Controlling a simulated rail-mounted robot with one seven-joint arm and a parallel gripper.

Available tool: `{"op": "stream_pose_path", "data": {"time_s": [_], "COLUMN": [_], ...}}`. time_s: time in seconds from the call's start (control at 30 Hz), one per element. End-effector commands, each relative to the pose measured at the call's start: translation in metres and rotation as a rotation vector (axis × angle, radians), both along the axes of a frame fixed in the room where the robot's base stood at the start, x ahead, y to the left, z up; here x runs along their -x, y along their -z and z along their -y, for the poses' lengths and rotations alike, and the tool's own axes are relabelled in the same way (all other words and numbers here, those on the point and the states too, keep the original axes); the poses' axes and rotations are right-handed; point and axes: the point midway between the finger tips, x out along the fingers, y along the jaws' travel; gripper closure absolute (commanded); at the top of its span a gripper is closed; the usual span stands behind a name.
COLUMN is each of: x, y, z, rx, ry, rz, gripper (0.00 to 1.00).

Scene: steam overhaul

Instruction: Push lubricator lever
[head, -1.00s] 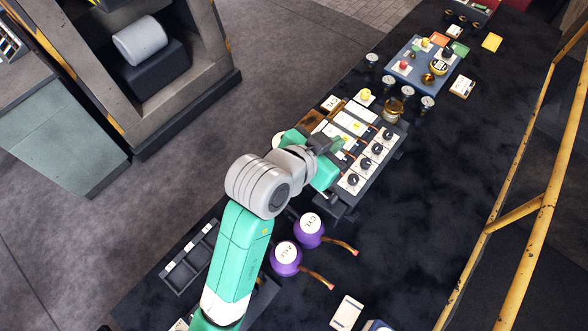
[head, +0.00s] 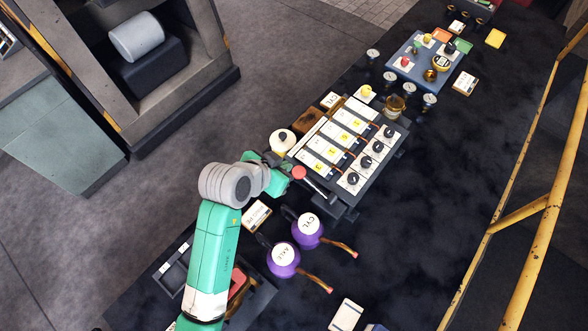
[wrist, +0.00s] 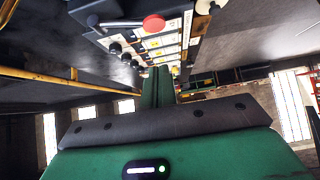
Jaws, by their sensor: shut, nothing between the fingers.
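The lubricator (head: 345,150) is a dark box with several white numbered strips and black knobs along one side. Its lever (head: 314,186) is a grey rod with a red ball end (head: 299,173), sticking out from the near end of the box. My gripper (head: 288,166) is beside the red ball, on its left, partly hidden by the wrist. In the wrist view, the shut green fingers (wrist: 159,72) point toward the lubricator strips. The red ball (wrist: 153,23) shows above the fingertips with a visible gap. No contact with the lever shows.
Two purple oil cans labelled CYL (head: 309,225) and AXLE (head: 284,258) stand on the bench near the lever. A white-topped round container (head: 282,141) is close to the gripper's far side. A yellow railing (head: 530,205) runs along the right.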

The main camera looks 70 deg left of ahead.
Motion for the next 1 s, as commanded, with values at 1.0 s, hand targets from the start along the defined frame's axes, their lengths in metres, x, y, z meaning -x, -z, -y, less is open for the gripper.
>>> {"op": "stream_pose_path", "data": {"time_s": [1.0], "x": [-0.042], "y": [0.088], "z": [-0.018], "rx": [0.025], "ry": [0.017], "rz": [0.014], "gripper": [1.0]}}
